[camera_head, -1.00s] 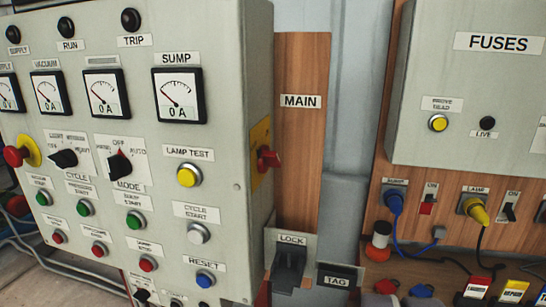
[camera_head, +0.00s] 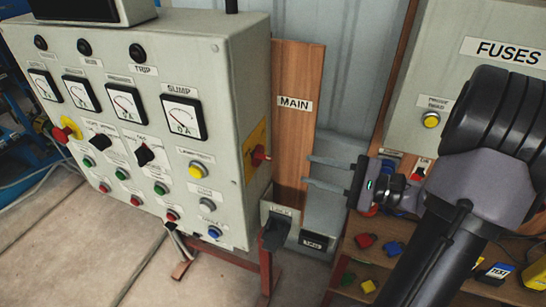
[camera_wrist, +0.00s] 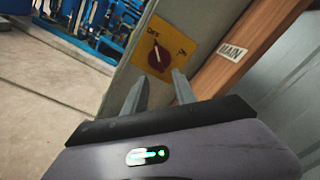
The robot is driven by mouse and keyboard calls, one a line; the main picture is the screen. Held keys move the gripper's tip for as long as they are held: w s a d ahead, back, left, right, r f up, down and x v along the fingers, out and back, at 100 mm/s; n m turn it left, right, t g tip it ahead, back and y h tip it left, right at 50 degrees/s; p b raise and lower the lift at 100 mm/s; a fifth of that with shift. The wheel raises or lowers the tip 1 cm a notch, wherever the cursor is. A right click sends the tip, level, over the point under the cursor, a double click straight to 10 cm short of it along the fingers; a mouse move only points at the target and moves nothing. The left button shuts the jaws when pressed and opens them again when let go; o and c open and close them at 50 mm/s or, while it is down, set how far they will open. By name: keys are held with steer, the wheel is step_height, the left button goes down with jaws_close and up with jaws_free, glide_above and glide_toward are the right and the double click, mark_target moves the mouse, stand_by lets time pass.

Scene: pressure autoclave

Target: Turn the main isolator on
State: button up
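The main isolator (camera_head: 259,156) is a red rotary knob on a yellow plate on the right side wall of the grey control panel. In the wrist view the isolator (camera_wrist: 158,58) is ahead of the fingertips, with OFF and ON marked on its plate. A pale mark on the knob appears to point toward OFF. My gripper (camera_head: 308,170) is to the right of the knob, fingers pointing left at it, with a clear gap between. The gripper (camera_wrist: 160,82) is open and empty.
The wooden board with the MAIN label (camera_head: 295,104) stands just behind the fingers. The LOCK holder (camera_head: 275,232) and TAG holder (camera_head: 313,241) are below. The fuse box (camera_head: 455,50) is at right, partly hidden by my arm. Coloured tags lie on a shelf.

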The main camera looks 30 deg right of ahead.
mark_target(271, 159)
steer(key=x, duration=0.9)
steer(key=shift+w+a, duration=0.1)
jaws_close()
